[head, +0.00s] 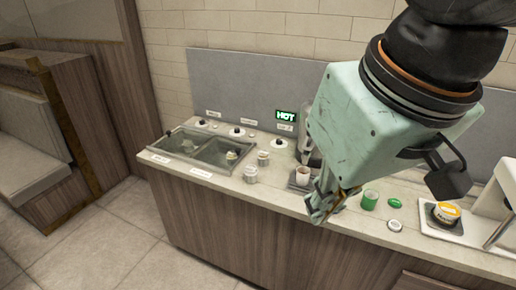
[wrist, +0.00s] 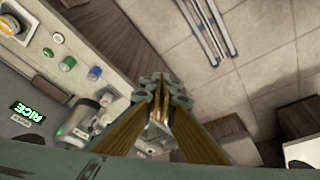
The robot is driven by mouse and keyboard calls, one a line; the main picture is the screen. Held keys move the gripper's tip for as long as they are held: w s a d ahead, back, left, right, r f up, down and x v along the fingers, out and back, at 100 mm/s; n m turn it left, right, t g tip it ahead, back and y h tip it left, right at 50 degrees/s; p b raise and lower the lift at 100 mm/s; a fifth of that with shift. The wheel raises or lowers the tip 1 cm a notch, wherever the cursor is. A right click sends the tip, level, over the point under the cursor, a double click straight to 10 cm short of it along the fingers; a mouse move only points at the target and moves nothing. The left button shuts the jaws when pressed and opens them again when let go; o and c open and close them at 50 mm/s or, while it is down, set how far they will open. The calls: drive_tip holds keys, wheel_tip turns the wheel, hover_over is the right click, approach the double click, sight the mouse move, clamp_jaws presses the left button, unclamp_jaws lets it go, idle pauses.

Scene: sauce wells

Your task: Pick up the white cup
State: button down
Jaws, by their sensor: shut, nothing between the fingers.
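A white cup (head: 302,174) with brown inside stands upright on a small dark tray (head: 292,187) on the counter, in front of a grey dispenser. My gripper (head: 322,214) is just to the right and nearer the camera, over the counter's front edge, apart from the cup as far as I can tell. In the wrist view the fingers (wrist: 161,90) are together and hold nothing. I cannot clearly make out the cup in the wrist view.
Small pale containers (head: 251,174) stand to the left, by sunken wells (head: 214,150). An orange-and-white tub (head: 446,212) sits at far right. The floor in front is clear.

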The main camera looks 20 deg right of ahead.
drive_tip(key=c, duration=3.4)
unclamp_jaws()
drive_tip(key=o, duration=1.6)
drive_tip(key=shift+s, duration=0.1)
